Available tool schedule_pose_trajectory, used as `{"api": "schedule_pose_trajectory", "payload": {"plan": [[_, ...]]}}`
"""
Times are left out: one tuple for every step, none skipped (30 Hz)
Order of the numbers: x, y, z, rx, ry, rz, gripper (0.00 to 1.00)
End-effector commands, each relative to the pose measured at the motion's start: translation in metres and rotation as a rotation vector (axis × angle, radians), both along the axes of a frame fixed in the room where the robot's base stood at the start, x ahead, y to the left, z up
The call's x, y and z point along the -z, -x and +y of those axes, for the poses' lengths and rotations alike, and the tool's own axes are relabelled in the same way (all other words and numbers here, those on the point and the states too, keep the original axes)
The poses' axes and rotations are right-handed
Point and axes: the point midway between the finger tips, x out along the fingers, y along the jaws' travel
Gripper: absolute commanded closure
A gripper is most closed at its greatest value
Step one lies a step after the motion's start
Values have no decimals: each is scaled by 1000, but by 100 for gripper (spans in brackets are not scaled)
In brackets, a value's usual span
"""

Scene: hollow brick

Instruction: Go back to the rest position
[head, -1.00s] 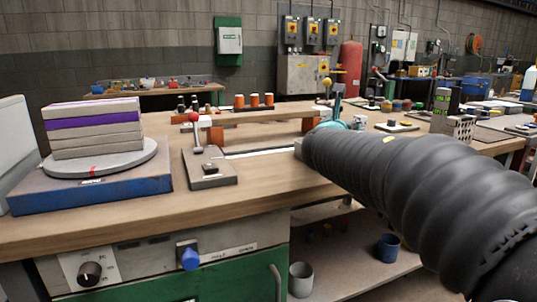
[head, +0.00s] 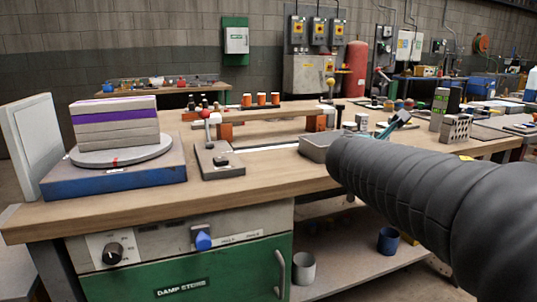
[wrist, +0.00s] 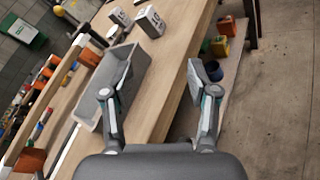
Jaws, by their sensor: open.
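My gripper (wrist: 160,92) is open and empty in the wrist view. Its two fingers stand wide apart above the bench's edge, the left one over a grey tray (wrist: 113,78) and the right one past the edge. In the head view, my dark arm covers most of the gripper, and only a teal and grey finger part (head: 397,121) shows above it. The grey tray (head: 316,153) lies on the bench just left of my arm there. A grey perforated hollow brick (head: 457,129) stands on the bench to the right, apart from the gripper.
The wooden bench (head: 270,182) carries a stack of slabs (head: 115,124) on a round plate at left, a lever stand (head: 217,162) and a raised wooden rail (head: 280,113). Two marked weights (wrist: 150,21) stand beyond the tray. Cups sit on the lower shelf (head: 345,270).

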Motion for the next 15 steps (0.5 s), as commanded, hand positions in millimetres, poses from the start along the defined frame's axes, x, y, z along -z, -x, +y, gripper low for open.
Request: {"api": "schedule_pose_trajectory", "payload": {"plan": [[4,14,-4,32,-81,-15,41],[8,23,-6,55,-139,-27,41],[16,36,-9,91,-223,-41,41],[21,47,-11,121,-295,-55,41],[28,58,-13,153,-368,-68,41],[38,74,-14,201,-470,-84,41],[46,86,-15,238,-546,-99,41],[54,98,-15,276,-622,-112,41],[65,114,-14,328,-723,-130,41],[73,126,-12,368,-797,-141,41],[81,137,-10,408,-871,-154,41],[92,152,-7,464,-968,-168,41],[100,164,-3,506,-1039,-179,41],[108,175,1,550,-1112,-191,41],[118,190,6,611,-1206,-204,41]]}}
